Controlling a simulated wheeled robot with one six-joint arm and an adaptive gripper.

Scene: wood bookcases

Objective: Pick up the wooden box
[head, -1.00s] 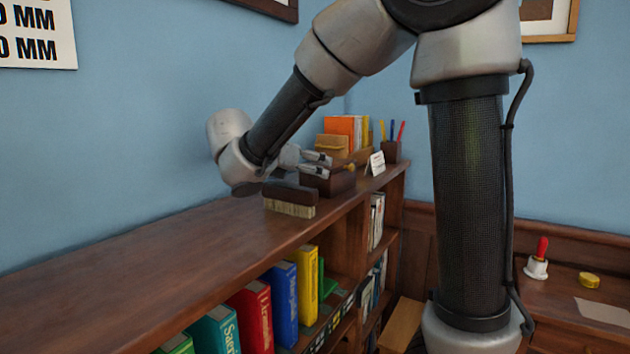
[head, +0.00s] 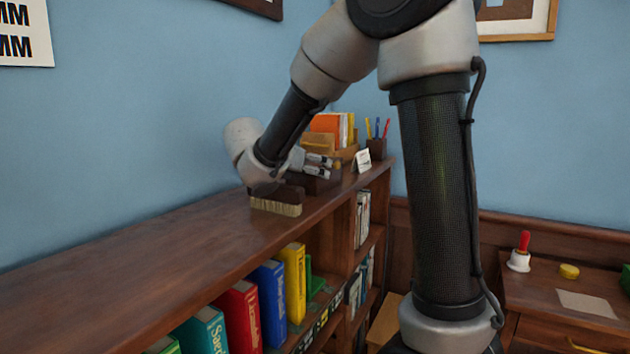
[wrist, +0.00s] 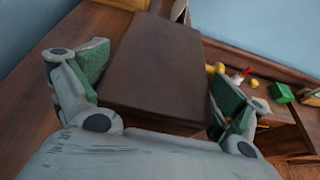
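The wooden box (head: 317,184) is a dark brown, flat-topped block on top of the bookcase, near its far end. In the wrist view the wooden box (wrist: 162,65) fills the middle, lying between the two green-padded fingers. My gripper (head: 330,166) is at the box, its fingers spread apart; it also shows in the wrist view (wrist: 160,80). I cannot tell whether either pad touches the box sides. Part of the box is hidden behind my gripper in the head view.
A brush (head: 276,202) stands on the bookcase top (head: 150,255) just in front of the box. Behind are a white card (head: 363,161), a pen holder (head: 377,148) and an orange book (head: 325,124). The near bookcase top is clear. A bell (head: 520,255) stands on the right-hand cabinet.

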